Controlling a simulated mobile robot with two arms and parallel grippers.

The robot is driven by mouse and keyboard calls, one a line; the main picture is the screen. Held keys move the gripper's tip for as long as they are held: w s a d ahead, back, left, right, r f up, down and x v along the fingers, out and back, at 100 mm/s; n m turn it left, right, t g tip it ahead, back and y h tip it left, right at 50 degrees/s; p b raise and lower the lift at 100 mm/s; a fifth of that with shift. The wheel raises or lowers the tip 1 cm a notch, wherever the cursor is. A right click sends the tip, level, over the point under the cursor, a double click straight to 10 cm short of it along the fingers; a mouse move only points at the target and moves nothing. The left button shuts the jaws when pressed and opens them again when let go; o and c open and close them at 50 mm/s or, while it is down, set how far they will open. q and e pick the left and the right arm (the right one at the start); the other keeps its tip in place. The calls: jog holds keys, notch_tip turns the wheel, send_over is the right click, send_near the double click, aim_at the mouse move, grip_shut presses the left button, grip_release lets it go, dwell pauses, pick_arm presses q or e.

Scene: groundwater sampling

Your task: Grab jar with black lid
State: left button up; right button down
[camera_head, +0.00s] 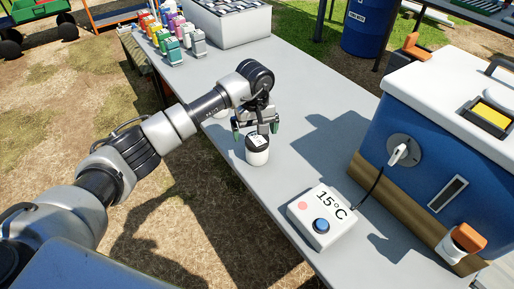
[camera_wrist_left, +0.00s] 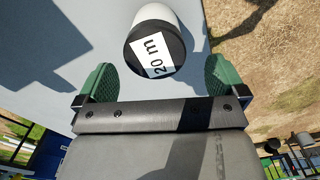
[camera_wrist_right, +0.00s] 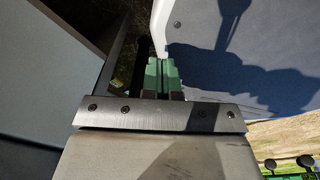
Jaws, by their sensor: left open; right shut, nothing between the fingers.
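The jar with the black lid (camera_head: 258,150) stands upright on the grey table, with a white body and a white label on its lid. In the left wrist view its lid (camera_wrist_left: 142,62) shows a "20 m" label. My left gripper (camera_head: 255,127) is open just above and behind the jar. In its wrist view the two green fingers (camera_wrist_left: 161,82) are spread on either side of the lid, with gaps and nothing held. My right gripper (camera_wrist_right: 162,75) is shut and empty, with its green fingers together beside a table edge. It does not show in the head view.
The grey table (camera_head: 320,95) has a white "15°C" box (camera_head: 322,222) at the front and a blue cooler (camera_head: 420,150) at the right. Several coloured bottles (camera_head: 172,48) and a white bin (camera_head: 232,28) stand at the far end. A pale object partly shows behind my left gripper.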

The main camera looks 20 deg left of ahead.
pick_arm(q)
jog(key=shift+w+d+f, duration=0.1)
jog(key=shift+w+f, duration=0.05)
jog(key=shift+f, duration=1.6)
jog(key=shift+w+d+f, duration=0.1)
jog(key=shift+f, duration=1.65)
jog(key=c, duration=1.1)
